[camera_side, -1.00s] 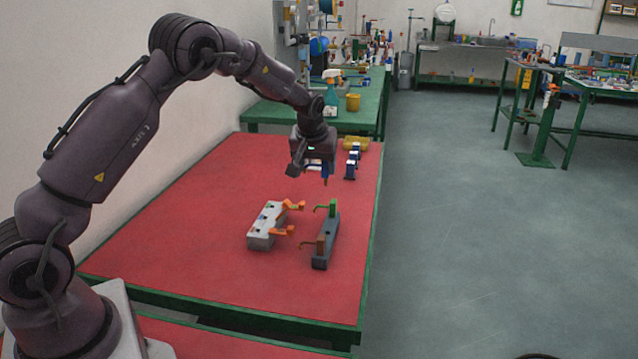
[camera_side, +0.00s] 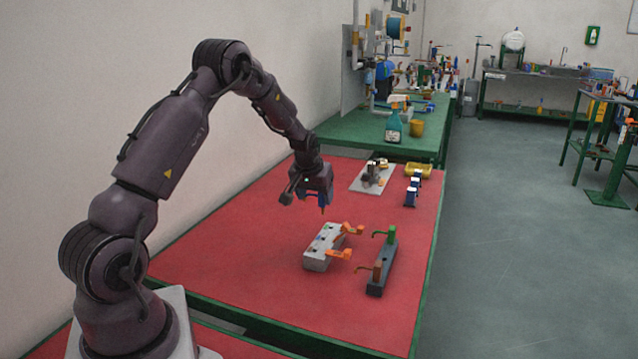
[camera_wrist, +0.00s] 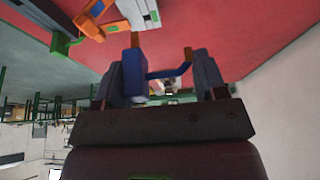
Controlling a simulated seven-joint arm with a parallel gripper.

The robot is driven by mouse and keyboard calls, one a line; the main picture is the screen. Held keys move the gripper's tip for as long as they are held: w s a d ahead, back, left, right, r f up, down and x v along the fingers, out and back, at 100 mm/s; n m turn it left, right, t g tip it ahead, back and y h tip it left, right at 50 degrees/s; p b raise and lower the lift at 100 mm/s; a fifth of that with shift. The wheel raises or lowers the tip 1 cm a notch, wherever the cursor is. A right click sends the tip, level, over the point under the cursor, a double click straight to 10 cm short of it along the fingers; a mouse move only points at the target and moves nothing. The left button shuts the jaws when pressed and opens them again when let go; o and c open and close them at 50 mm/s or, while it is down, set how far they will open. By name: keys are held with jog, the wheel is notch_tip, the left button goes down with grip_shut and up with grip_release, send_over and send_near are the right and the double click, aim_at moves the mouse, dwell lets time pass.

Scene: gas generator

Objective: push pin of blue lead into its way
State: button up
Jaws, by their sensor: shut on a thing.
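My gripper (camera_side: 319,201) is above the red table, behind and slightly left of the light grey block. It is shut on the blue lead (camera_wrist: 134,72), whose small blue body sits against one finger in the wrist view. Its thin blue wire crosses between the fingers, with brownish ends showing. In the side view the lead hangs below the fingers, apart from the block.
A dark grey holder (camera_side: 387,262) with a green lead (camera_side: 389,236) and a brown lead (camera_side: 376,270) stands right of the block. Behind are a pale plate (camera_side: 362,184) with a device, a blue and white row (camera_side: 412,189) and a yellow tray (camera_side: 418,170). The front left table is clear.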

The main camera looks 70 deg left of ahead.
jog(key=shift+f, duration=0.2)
jog(key=shift+f, duration=2.9)
jog(key=shift+f, duration=0.3)
jog(key=shift+f, duration=1.5)
jog(key=o, duration=1)
